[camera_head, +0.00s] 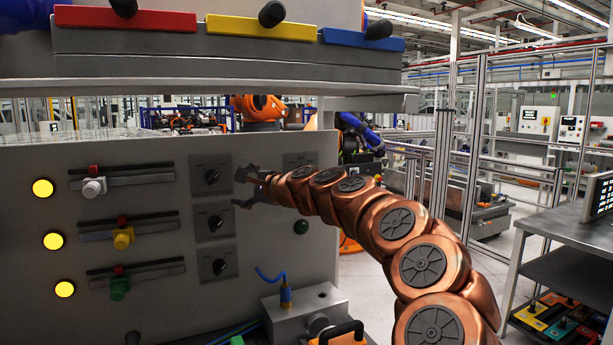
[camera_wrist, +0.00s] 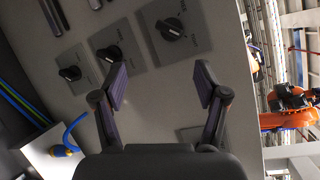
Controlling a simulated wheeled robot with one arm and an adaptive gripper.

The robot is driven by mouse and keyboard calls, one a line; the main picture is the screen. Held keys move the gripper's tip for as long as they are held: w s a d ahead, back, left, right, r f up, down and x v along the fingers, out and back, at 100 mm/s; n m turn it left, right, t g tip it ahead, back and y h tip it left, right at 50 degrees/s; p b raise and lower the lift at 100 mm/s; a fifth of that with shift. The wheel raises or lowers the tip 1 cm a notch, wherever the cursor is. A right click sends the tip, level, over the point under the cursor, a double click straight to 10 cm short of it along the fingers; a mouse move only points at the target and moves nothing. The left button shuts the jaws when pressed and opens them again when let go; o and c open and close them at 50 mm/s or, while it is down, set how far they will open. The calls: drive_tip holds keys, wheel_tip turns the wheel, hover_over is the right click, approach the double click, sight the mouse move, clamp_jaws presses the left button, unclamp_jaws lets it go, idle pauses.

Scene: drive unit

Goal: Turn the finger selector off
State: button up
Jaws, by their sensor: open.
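Three black rotary selectors sit in a column on the grey panel (camera_head: 150,225): the top selector (camera_head: 212,175), the middle selector (camera_head: 215,222) and the bottom selector (camera_head: 218,267). Their labels are too small to read, so I cannot tell which is the finger selector. My gripper (camera_head: 238,188) is open and empty, just right of the top selector. In the wrist view the selectors show as a large one (camera_wrist: 170,30) beyond my open fingers, a middle one (camera_wrist: 110,53) near the left fingertip, and a small one (camera_wrist: 70,73) further left. No contact is visible.
Left of the selectors are sliders with white (camera_head: 94,187), yellow (camera_head: 123,238) and green (camera_head: 119,288) knobs, and several lit yellow lamps. A ledge (camera_head: 230,68) with coloured plates overhangs the panel. A grey box (camera_head: 305,308) with a blue cable stands below.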

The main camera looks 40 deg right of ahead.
drive_tip(key=s+d+f+m+h, duration=0.15)
drive_tip(key=d+m+h, duration=0.3)
drive_tip(key=d, duration=0.65)
drive_tip(key=s+d+m+h, duration=0.3)
drive_tip(key=d+m, duration=0.2)
drive_tip(key=d, duration=0.6)
drive_tip(key=p+x, duration=0.2)
drive_tip(key=x, duration=0.5)
drive_tip(key=shift+w+d, duration=0.3)
drive_tip(key=shift+w, duration=0.05)
drive_tip(key=shift+r, duration=0.2)
drive_tip(key=shift+w+f, duration=0.1)
drive_tip(key=c, duration=1.2)
